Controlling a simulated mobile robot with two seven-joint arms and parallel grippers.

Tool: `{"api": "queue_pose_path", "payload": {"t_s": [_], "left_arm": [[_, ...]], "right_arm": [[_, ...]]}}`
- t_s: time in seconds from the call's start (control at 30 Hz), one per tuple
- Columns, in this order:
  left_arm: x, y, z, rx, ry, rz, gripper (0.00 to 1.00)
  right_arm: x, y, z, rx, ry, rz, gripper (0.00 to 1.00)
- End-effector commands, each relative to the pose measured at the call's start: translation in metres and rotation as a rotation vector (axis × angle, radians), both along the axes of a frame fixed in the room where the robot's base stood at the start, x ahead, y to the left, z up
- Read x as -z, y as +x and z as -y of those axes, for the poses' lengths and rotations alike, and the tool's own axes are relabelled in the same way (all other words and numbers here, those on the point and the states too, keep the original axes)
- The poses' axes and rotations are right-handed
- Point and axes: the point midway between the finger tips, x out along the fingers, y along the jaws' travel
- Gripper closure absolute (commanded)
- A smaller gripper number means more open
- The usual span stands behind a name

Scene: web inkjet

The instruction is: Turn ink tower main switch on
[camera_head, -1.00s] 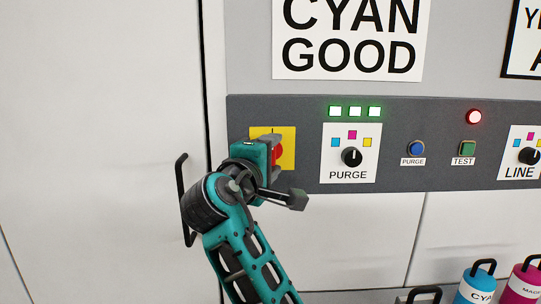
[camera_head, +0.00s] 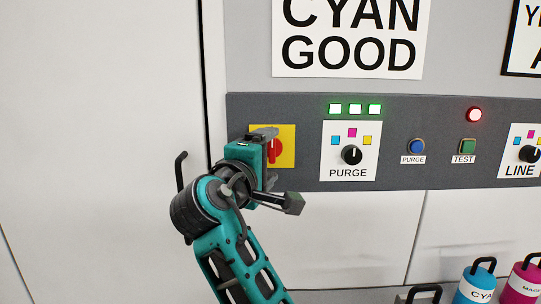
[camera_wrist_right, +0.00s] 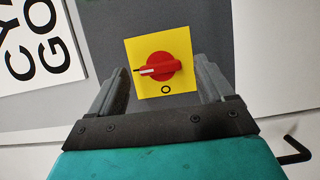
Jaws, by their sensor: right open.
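The main switch is a red rotary knob (camera_head: 276,151) on a yellow plate (camera_head: 289,140), at the left end of the dark control panel. In the right wrist view the red knob (camera_wrist_right: 168,66) has a white pointer line aimed at the left plate edge, beside a small dark mark. An "O" is printed at the plate's lower edge (camera_wrist_right: 166,89) there. My right gripper (camera_head: 270,146) is open and empty in front of the plate. In the wrist view its fingers (camera_wrist_right: 160,78) stand either side of the plate, apart from the knob. My left gripper is out of view.
The dark panel (camera_head: 300,180) also carries a PURGE selector (camera_head: 352,155), a blue PURGE button (camera_head: 416,147) and a green TEST button (camera_head: 467,147). A black door handle (camera_head: 180,170) is left of my arm. Ink bottles (camera_head: 476,285) stand at lower right.

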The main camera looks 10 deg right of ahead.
Motion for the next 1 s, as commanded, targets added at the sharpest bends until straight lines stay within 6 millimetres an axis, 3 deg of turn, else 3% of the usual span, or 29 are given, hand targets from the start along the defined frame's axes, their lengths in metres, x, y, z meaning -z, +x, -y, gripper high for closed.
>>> {"api": "queue_pose_path", "payload": {"t_s": [0.3,0.5,1.0], "left_arm": [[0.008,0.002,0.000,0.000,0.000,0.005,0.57],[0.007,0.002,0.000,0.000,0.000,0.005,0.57],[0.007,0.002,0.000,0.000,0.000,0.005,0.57]], "right_arm": [[0.001,-0.059,-0.040,-0.004,0.004,0.000,0.19],[-0.001,-0.084,-0.056,-0.001,-0.001,0.001,0.19],[-0.001,-0.092,-0.062,0.000,0.000,0.000,0.19]]}}
